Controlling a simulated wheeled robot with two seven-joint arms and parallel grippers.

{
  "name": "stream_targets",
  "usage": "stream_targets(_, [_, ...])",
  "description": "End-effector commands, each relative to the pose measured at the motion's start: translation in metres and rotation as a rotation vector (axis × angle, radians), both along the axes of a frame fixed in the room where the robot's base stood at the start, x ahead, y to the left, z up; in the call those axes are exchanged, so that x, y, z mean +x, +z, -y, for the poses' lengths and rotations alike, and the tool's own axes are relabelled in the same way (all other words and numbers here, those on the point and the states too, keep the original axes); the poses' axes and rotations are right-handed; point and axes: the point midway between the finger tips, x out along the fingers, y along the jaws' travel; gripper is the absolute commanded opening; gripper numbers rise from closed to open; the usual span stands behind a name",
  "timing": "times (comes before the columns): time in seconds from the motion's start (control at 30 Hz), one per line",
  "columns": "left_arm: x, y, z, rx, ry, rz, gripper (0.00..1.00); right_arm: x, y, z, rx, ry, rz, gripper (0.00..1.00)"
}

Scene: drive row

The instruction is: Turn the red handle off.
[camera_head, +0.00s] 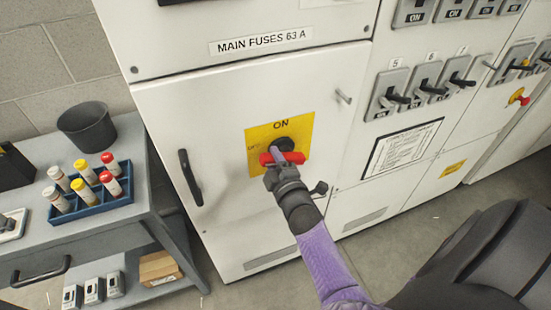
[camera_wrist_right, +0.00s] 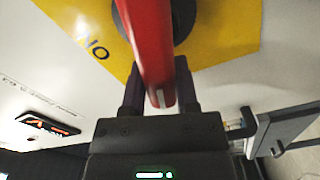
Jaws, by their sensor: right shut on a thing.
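The red handle (camera_head: 296,157) sits on a black hub (camera_head: 284,144) in the middle of a yellow plate (camera_head: 255,168) on the white cabinet door. The plate reads ON at the top and OFF at its left side. My right gripper (camera_head: 276,162) is shut on the red handle and partly covers it in the head view. In the right wrist view the handle (camera_wrist_right: 150,45) runs between both dark fingers (camera_wrist_right: 160,88), with the hub behind it. My left gripper is not in view.
A black door grip (camera_head: 190,178) is left of the plate. A bench (camera_head: 155,165) at left carries a blue rack (camera_head: 92,207) of capped tubes and a dark bucket (camera_head: 87,130). Small black switches (camera_head: 395,98) line the panels at right. Open floor lies in front.

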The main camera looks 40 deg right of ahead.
Motion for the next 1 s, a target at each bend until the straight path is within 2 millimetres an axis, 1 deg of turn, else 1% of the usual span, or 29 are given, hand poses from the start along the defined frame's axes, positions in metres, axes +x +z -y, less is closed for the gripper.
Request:
stream_targets(0.03, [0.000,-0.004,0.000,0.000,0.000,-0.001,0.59,0.000,-0.004,-0.001,-0.034,0.000,-0.009,0.00])
stream_targets(0.2, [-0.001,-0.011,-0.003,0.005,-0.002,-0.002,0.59,0.000,-0.008,-0.002,-0.156,0.000,-0.039,0.00])
stream_targets(0.5, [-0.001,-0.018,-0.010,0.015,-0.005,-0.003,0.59,0.000,-0.013,-0.002,-0.299,0.001,-0.074,0.00])
stream_targets(0.7, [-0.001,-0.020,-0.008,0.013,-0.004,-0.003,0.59,0.000,-0.014,-0.002,-0.340,0.001,-0.084,0.00])
stream_targets(1.0, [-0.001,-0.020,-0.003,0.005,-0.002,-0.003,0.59,0.000,-0.014,-0.002,-0.354,0.001,-0.088,0.00])
